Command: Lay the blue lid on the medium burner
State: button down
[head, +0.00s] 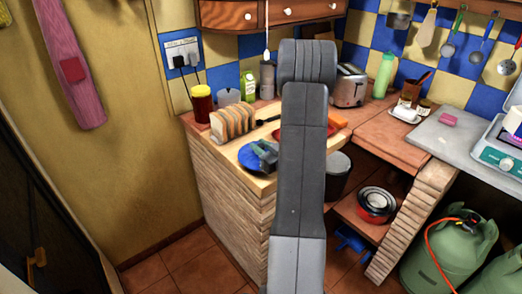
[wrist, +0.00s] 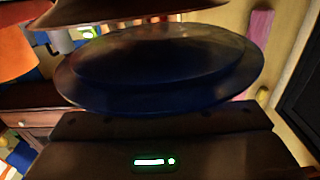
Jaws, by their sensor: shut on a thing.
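The blue lid (head: 248,156) shows in the head view just left of my arm, over the wooden board at the counter's end. My gripper (head: 265,157) is shut on it, and the arm hides part of this area. In the wrist view the blue lid (wrist: 160,85) is a wide, dark, domed disc in front of the gripper body, and the fingertips do not show clearly. A stove-like unit (head: 491,157) with a teal front is cut off at the right edge of the head view. I cannot make out the medium burner.
A pink sponge (head: 448,120) lies on the grey counter. Green gas cylinders (head: 440,262) stand below it. Utensils hang on the back wall. The floor at front left is clear.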

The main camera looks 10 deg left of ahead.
jog(key=shift+f, duration=0.8)
jog(key=shift+f+b, duration=0.35)
jog(key=shift+b, duration=0.15)
jog(key=c, duration=1.1)
grip_release()
jog(key=shift+c, duration=0.2)
jog(key=shift+r, duration=0.15)
